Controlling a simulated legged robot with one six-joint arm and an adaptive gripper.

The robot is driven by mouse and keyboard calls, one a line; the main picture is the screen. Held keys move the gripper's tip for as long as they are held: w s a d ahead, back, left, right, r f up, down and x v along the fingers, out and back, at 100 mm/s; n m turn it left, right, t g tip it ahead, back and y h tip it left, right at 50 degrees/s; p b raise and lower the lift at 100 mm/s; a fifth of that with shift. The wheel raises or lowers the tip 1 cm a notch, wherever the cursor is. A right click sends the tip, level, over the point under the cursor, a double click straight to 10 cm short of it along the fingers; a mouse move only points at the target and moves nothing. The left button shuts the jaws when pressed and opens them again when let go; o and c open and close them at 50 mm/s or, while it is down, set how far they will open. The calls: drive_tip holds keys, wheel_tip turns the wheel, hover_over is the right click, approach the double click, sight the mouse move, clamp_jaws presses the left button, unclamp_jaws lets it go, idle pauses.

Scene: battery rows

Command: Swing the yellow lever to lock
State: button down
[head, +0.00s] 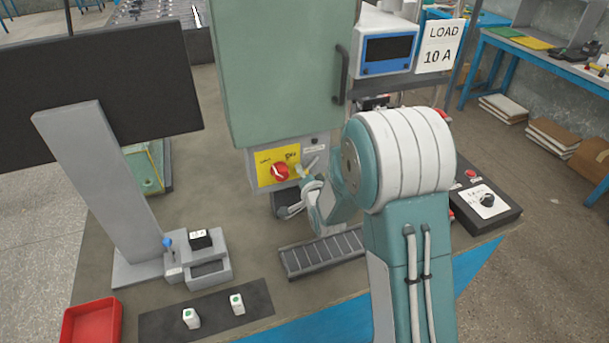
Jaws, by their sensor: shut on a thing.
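A yellow plate (263,161) with dark lettering and a red rotary knob (280,172) sits low on the front of the grey-green cabinet (285,70). I cannot make out a separate yellow lever. My gripper (302,172) is at the right edge of the plate, just right of the knob, pointing left toward it. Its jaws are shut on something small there. The fingers and my wrist hide it, so I cannot tell which part it is.
A monitor (100,85) on a grey stand is at left. A grey fixture with a black block (200,239), a dark mat (165,325) with two white-green blocks, a red tray (92,322) and a ribbed rail (318,256) are in front. A control box (485,205) is at right.

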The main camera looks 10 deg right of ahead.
drive_tip(key=shift+r, duration=0.2)
idle(0.4)
drive_tip(key=shift+c, duration=1.9)
unclamp_jaws()
drive_tip(key=shift+d, duration=0.1)
drive_tip(key=v, duration=1.1)
drive_tip(key=shift+s, duration=0.45)
